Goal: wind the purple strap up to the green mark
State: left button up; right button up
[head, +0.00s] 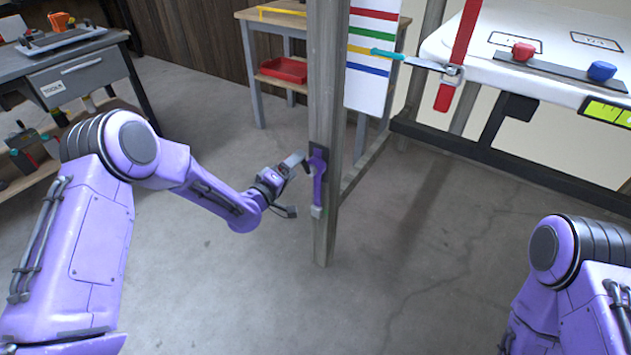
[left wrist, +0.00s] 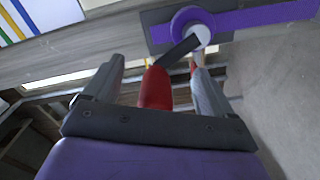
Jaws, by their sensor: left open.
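The purple strap (head: 318,190) hangs down the wooden post from a small winch; the strap also shows in the left wrist view (left wrist: 265,17). The winch has a purple drum (left wrist: 185,18), a pale hub, a black crank arm (left wrist: 178,52) and a red handle (left wrist: 157,88). My left gripper (head: 300,160) is open at the winch; in the left wrist view its fingers (left wrist: 160,80) stand either side of the handle. Contact is unclear. The striped board (head: 375,60) has a green mark (head: 374,32). A teal pointer (head: 386,54) lies below green, at the yellow stripe. My right gripper is out of view.
The white roof panel (head: 470,50) at the right carries a red block (head: 522,52) and a blue block (head: 602,71). A red strap (head: 466,35) hangs at its left end. A workbench (head: 85,70) stands at left. Floor around the post is clear.

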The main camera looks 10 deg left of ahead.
pick_arm(q)
jog(key=shift+r, duration=0.15)
jog(key=shift+a, duration=0.1)
jog(key=shift+s+a+r, duration=0.1)
jog(key=shift+s, duration=0.2)
jog(key=p+v, duration=0.2)
jog(key=v, duration=0.6)
jog(key=shift+s, duration=0.1)
